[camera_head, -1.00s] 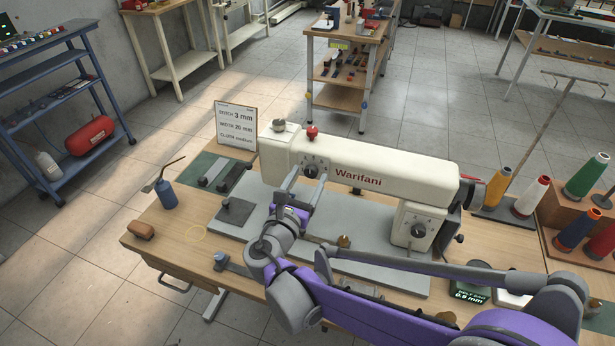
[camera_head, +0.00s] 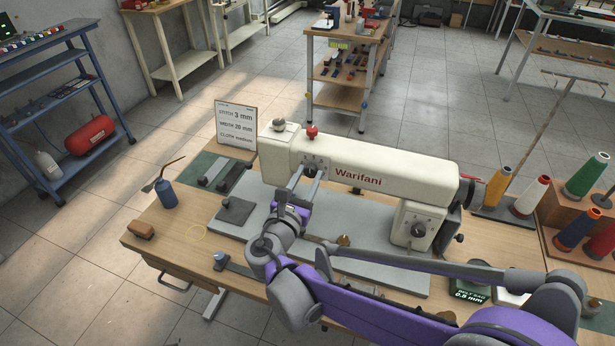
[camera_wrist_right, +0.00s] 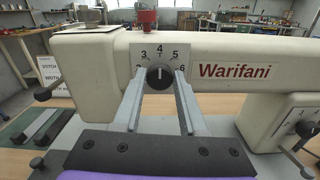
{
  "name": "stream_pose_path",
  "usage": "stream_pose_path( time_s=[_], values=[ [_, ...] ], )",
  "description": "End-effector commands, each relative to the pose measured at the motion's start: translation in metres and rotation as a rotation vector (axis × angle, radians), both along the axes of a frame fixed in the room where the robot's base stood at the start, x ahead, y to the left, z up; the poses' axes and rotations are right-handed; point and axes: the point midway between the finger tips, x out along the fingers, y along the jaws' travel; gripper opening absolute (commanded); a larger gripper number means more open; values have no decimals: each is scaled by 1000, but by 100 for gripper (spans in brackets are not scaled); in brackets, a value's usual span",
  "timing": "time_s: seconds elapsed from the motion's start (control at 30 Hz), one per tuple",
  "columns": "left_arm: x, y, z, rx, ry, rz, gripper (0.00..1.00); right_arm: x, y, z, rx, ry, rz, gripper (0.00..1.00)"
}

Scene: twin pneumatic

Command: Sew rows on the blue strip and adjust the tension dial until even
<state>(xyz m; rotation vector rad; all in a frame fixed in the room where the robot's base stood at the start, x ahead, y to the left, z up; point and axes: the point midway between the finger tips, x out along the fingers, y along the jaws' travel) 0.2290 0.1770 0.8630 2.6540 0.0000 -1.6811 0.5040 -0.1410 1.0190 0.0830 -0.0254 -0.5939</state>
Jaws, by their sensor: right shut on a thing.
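The white Warifani sewing machine (camera_head: 375,180) stands on a grey plate on the wooden table. Its black tension dial (camera_wrist_right: 159,77) has a printed scale of numbers above it, and its white mark points up, close to the 4. My right gripper (camera_wrist_right: 160,80) is shut on the dial, one finger at each side. In the head view my right gripper (camera_head: 306,176) reaches the machine's front left end. My left gripper is not in view. I cannot make out the blue strip; my right arm covers part of the plate.
A sign with stitch and width values (camera_head: 236,125) stands behind the machine's left end. A blue oil can (camera_head: 166,194) and a brown block (camera_head: 141,230) are on the left. Thread cones (camera_head: 497,187) stand at right. The table's front left is mostly clear.

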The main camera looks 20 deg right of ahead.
Motion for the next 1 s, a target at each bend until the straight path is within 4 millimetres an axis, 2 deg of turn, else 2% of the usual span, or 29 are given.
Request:
stream_pose_path(
  time_s=[0.27, 1.0],
  values=[
    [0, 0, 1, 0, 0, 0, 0, 0, 0, 0, 94, -63, 0, 0],
    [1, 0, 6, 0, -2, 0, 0, -1, -1, -1, 516, -347, 0, 0]
  ],
)
